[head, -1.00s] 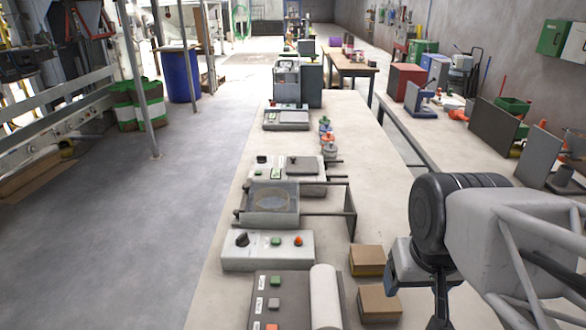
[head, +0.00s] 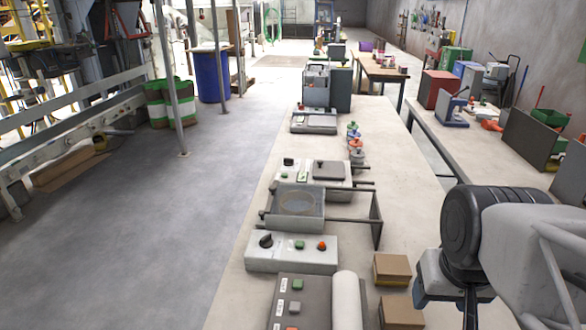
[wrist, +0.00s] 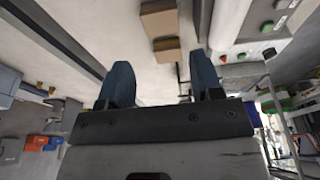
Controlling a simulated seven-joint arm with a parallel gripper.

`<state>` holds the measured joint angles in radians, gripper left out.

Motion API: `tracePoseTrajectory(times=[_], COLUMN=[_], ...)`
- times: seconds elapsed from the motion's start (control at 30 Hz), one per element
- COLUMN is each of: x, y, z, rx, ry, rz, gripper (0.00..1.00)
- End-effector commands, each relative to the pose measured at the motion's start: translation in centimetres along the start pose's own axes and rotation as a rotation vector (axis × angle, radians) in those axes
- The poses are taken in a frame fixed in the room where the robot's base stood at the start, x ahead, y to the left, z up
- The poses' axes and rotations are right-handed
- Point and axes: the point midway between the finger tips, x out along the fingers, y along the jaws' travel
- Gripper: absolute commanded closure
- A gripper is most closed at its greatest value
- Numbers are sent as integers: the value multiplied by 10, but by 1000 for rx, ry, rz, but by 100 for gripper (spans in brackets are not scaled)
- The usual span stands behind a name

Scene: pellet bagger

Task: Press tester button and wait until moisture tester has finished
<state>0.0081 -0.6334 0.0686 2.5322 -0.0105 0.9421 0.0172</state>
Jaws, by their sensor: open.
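Several bench devices carry buttons, and I cannot tell for sure which is the moisture tester. One grey-white unit (head: 318,172) has a dark knob, a small green patch and a flat grey lid. A nearer control box (head: 270,254) has a black knob, a green button (head: 300,245) and a red button (head: 322,246). My gripper (wrist: 163,80) is open and empty in the wrist view, its two blue fingers apart. In the head view my arm is at the lower right, right of the devices, and touches no button.
Cardboard boxes (head: 392,268) stand between the devices and my arm. A framed sieve-like unit (head: 297,203) with a protruding bracket sits behind the control box. A dark panel with buttons and a white roll (head: 348,300) are at the front. The bench's right side has bare surface.

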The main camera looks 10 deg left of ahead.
Motion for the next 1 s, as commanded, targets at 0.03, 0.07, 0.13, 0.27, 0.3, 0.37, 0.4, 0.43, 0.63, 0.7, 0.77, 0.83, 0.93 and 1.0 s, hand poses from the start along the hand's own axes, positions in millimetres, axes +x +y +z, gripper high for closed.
tracePoseTrajectory(times=[0.03,0.07,0.13,0.27,0.3,0.37,0.4,0.43,0.63,0.7,0.77,0.83,0.93,1.0], x=[0,0,0,0,0,0,0,0,0,0,0,0,0,0], y=[0,0,0,0,0,0,0,0,0,0,0,0,0,0], z=[0,0,0,0,0,0,0,0,0,0,0,0,0,0], rx=[0,0,0,0,0,0,0,0,0,0,0,0,0,0], ry=[0,0,0,0,0,0,0,0,0,0,0,0,0,0], rz=[0,0,0,0,0,0,0,0,0,0,0,0,0,0], gripper=[48,53,64,83,90,99,100,100,100,100,100,100,100,100])
